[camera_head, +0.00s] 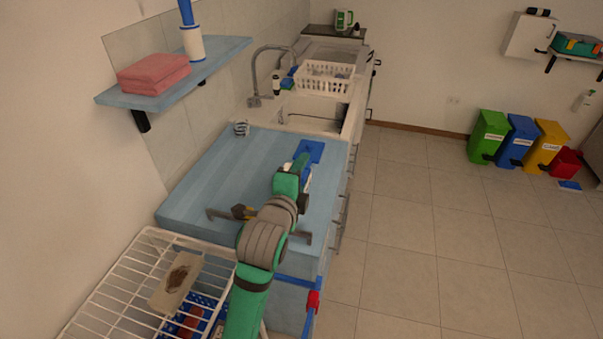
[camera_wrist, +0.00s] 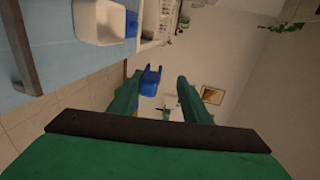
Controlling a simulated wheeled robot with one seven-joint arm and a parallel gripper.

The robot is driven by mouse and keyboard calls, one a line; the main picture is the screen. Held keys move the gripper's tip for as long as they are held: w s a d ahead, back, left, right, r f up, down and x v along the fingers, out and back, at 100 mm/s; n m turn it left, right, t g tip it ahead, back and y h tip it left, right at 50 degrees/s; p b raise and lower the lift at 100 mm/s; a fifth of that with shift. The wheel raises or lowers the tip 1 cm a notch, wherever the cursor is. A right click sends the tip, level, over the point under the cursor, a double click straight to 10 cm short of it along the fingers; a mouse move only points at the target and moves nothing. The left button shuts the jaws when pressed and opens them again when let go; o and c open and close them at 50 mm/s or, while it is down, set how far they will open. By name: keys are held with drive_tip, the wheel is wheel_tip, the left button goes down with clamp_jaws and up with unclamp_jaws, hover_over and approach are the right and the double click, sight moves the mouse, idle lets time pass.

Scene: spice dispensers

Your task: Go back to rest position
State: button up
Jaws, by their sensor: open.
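My arm reaches over the light blue counter (camera_head: 235,160) in the head view, with its green end low over the right part of the counter. My gripper (camera_wrist: 158,80) shows its two green fingers apart in the wrist view, with nothing held between them. A blue object (camera_wrist: 150,79) shows beyond the fingers, at a distance. In the head view the fingertips are hard to make out against my own arm. A blue square (camera_head: 311,150) lies on the counter beside my arm's end.
A blue shelf (camera_head: 220,55) holds pink towels (camera_head: 154,73) and a white-and-blue cylinder (camera_head: 193,43). A white wire rack (camera_head: 125,285) stands at front left. A sink with a tap (camera_head: 256,75) and a white basket (camera_head: 323,78) are behind.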

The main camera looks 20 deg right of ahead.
drive_tip(key=shift+s+r, duration=0.1)
drive_tip(key=shift+s, duration=0.1)
drive_tip(key=shift+w, duration=0.1)
drive_tip(key=w+d+f, duration=0.2)
drive_tip(key=w+f, duration=0.1)
drive_tip(key=w, duration=0.4)
drive_tip(key=shift+f, duration=0.2)
idle(0.3)
